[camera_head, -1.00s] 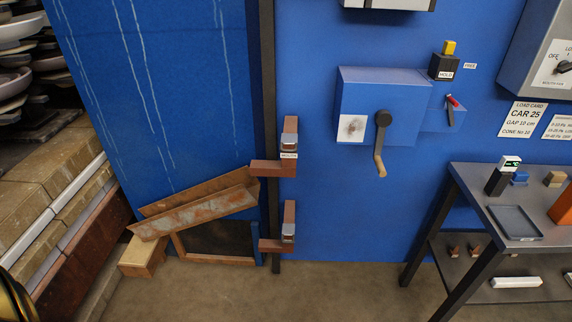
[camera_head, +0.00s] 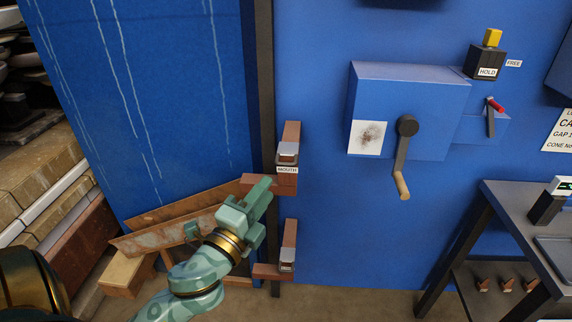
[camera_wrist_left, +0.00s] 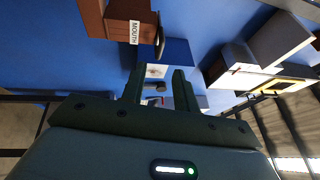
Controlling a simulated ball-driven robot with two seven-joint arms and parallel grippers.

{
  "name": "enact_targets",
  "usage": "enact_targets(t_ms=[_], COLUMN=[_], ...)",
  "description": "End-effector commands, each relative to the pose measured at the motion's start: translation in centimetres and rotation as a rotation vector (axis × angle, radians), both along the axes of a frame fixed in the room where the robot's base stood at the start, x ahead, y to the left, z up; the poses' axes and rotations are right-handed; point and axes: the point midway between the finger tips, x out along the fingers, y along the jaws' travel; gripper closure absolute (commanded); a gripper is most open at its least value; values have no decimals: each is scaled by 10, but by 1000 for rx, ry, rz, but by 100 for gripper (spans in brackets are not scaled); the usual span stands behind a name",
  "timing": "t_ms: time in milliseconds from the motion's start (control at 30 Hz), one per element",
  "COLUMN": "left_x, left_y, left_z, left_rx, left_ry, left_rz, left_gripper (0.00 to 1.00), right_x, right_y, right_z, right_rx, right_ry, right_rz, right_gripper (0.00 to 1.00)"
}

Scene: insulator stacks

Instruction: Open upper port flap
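The upper port is a brown bracket (camera_head: 284,182) with a "MOUTH" label and a small grey metal flap (camera_head: 288,153) above the label. The flap looks shut, though its hinge side is hard to tell. In the left wrist view the labelled brown block (camera_wrist_left: 118,20) shows at the top, left of centre. A similar lower port (camera_head: 287,262) sits below. My left gripper (camera_head: 263,190) is just left of and below the upper flap, in front of the bracket's left end. Its fingers (camera_wrist_left: 158,88) are apart with nothing between them. My right gripper is not in view.
A blue box with a crank (camera_head: 403,155) stands out from the blue wall to the right. A HOLD block (camera_head: 485,63) and a red-tipped lever (camera_head: 493,112) are beside it. Tilted rusty channels (camera_head: 170,230) lie left of the ports. A dark bench (camera_head: 510,215) stands at right.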

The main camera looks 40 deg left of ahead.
Motion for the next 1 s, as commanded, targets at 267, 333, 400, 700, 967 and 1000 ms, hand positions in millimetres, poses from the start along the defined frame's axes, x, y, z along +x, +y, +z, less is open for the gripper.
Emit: enact_targets(t_ms=[267,333,400,700,967,1000], left_x=[66,77,86,96,96,96], left_y=[10,12,13,15,15,15], left_z=[8,9,11,13,13,13], left_rx=[1,0,-1,-3,-2,-2], left_ry=[0,1,2,4,3,3], left_rz=[0,0,0,0,0,0], left_gripper=[70,70,70,70,100,100], right_x=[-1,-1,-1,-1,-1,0], right_y=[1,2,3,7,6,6], right_z=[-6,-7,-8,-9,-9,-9], right_rx=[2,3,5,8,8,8], right_ry=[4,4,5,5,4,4], right_rz=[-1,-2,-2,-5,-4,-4], right_gripper=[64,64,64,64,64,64])
